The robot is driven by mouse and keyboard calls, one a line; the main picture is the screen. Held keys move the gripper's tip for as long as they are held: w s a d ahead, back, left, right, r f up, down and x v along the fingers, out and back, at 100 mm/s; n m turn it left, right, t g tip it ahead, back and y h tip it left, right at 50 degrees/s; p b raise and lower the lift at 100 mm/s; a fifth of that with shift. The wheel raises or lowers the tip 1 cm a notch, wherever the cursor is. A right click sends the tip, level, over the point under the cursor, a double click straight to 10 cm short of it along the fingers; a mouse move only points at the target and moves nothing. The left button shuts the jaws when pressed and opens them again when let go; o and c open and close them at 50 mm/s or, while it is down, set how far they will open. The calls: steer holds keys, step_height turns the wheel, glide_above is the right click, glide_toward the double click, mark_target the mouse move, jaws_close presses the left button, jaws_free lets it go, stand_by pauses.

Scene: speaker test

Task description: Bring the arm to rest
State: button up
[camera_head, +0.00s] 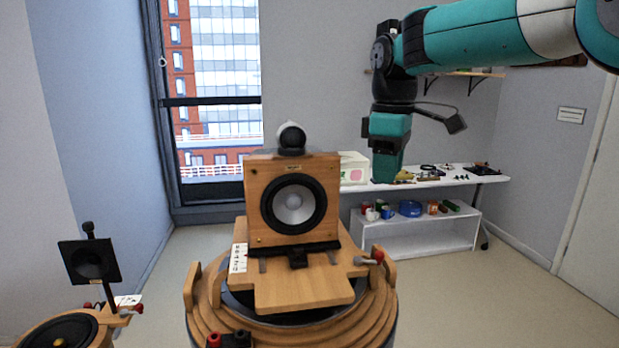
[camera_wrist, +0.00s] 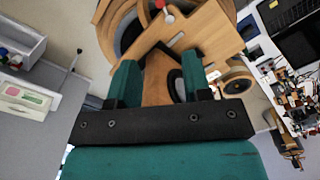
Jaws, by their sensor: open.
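My gripper (camera_head: 388,160) hangs pointing down at the upper right in the head view, with my teal arm reaching in from the right edge. In the wrist view its two teal fingers (camera_wrist: 158,85) stand apart with nothing between them. Part of the wooden stand also shows beyond the fingers in the wrist view (camera_wrist: 205,35).
A white shelf table (camera_head: 455,182) with small items stands behind at the right. A second stand with a dark square panel (camera_head: 90,260) is at the lower left. A wall shelf (camera_head: 480,74) lies behind my arm. The floor (camera_head: 490,300) at the right is clear.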

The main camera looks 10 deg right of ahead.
steer(key=s+a+f+m+y+b, duration=0.1)
steer(key=s+f, duration=0.3)
steer(key=s, duration=0.5)
steer(key=s+a+f+m+y+b, duration=0.1)
steer(key=s+a+f, duration=0.3)
steer(key=s, duration=0.5)
steer(key=s+a+f+m+y+b, duration=0.1)
steer(key=s+a+f+y, duration=0.1)
steer(key=s+f, duration=0.4)
steer(key=s+a, duration=0.1)
steer(key=s, duration=0.3)
steer(key=shift+a+f+m, duration=0.15)
steer(key=shift+m, duration=0.15)
